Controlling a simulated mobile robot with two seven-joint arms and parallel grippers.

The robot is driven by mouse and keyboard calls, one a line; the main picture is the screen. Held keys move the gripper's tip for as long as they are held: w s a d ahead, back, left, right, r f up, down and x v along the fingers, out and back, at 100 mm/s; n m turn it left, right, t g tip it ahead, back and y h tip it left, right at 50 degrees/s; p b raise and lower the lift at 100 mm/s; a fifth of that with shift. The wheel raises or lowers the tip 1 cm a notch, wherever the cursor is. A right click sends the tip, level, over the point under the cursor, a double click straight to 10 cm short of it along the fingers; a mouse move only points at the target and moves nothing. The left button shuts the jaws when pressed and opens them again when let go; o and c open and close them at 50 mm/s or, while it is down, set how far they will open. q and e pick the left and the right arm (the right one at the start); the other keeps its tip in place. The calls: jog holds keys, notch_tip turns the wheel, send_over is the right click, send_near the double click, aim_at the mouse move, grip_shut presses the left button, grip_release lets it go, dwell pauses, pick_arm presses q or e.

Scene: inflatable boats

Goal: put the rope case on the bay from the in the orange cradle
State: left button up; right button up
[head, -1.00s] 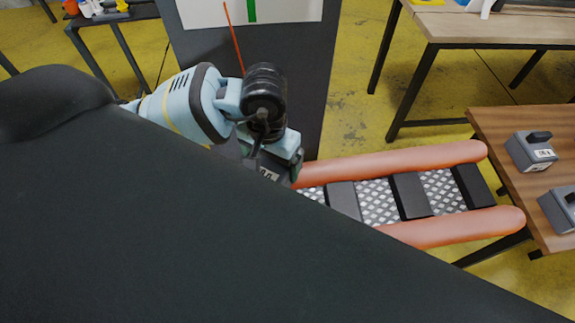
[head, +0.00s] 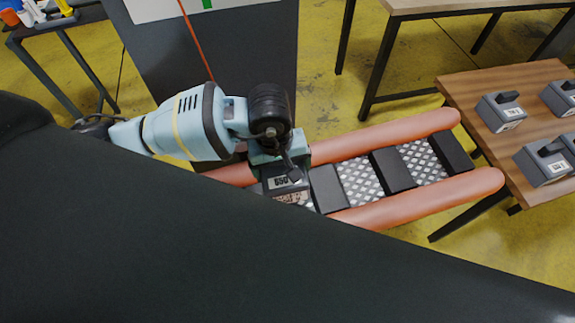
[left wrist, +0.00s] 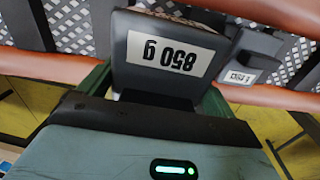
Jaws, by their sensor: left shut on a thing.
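The orange cradle (head: 400,207) has two orange tubes around metal diamond plate, split into bays by dark cross bars. My left gripper (head: 283,168) is shut on a grey rope case (head: 287,183) and holds it over the left part of the cradle. In the left wrist view, the held case (left wrist: 165,55) shows a white "850 g" label, upside down in the picture. Another grey case with a smaller label (left wrist: 242,76) shows beyond it, at the cradle. Whether the held case touches the cradle is unclear. My right gripper is not in view.
A wooden table (head: 455,90) at the right holds several grey labelled cases (head: 501,111). Another table (head: 440,8) stands at the back right. A dark panel (head: 250,60) stands behind my left arm. A large dark surface hides the lower part of the head view.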

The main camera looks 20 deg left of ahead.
pick_arm(q)
jog(key=shift+w+d+f, duration=0.2)
jog(key=shift+w+d, duration=0.05)
jog(key=shift+d, duration=0.15)
jog(key=shift+n, duration=0.3)
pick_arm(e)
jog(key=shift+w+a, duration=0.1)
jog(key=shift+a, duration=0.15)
pick_arm(q)
jog(key=shift+f, duration=0.15)
jog(key=shift+d+f+b, duration=0.15)
jog(key=shift+f+b, duration=0.55)
jog(key=shift+f, duration=0.55)
jog(key=shift+w+d+f+b, duration=0.15)
jog(key=shift+f+b, duration=0.5)
jog(key=shift+f, duration=0.7)
jog(key=shift+w+d+f+b, duration=0.1)
jog(key=shift+f+b, duration=0.6)
jog(key=shift+f, duration=0.5)
jog(key=shift+w+d+f+b, duration=0.1)
jog(key=shift+f+b, duration=0.6)
jog(key=shift+f, duration=0.5)
jog(key=shift+f+b, duration=0.45)
jog(key=shift+f, duration=0.2)
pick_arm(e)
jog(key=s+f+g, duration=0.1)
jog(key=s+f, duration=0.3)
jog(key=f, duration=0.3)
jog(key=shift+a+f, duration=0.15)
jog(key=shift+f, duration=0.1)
